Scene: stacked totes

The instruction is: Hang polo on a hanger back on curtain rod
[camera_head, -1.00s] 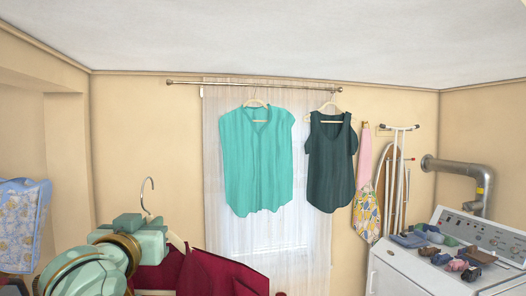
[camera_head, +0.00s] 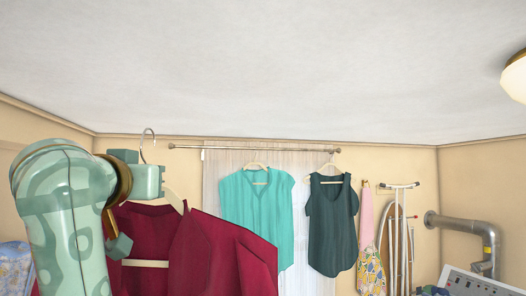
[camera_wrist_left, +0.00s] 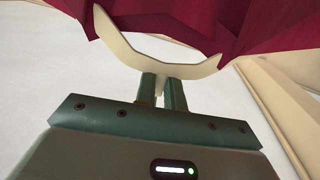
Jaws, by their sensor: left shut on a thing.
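A dark red polo (camera_head: 215,255) hangs on a cream hanger (camera_head: 174,201) with a metal hook (camera_head: 147,137) pointing up. My left gripper (camera_head: 158,181) is shut on the hanger just below the hook. In the left wrist view the gripper fingers (camera_wrist_left: 163,92) grip the middle of the hanger (camera_wrist_left: 150,57), with the polo (camera_wrist_left: 230,20) beyond. The curtain rod (camera_head: 250,148) runs along the far wall above the window. My right gripper is not in view.
A teal shirt (camera_head: 258,215) and a dark green top (camera_head: 332,225) hang from the rod's middle and right. The rod's left part is bare. An ironing board (camera_head: 398,240), a metal pipe (camera_head: 462,228) and a washer panel (camera_head: 485,285) are at right.

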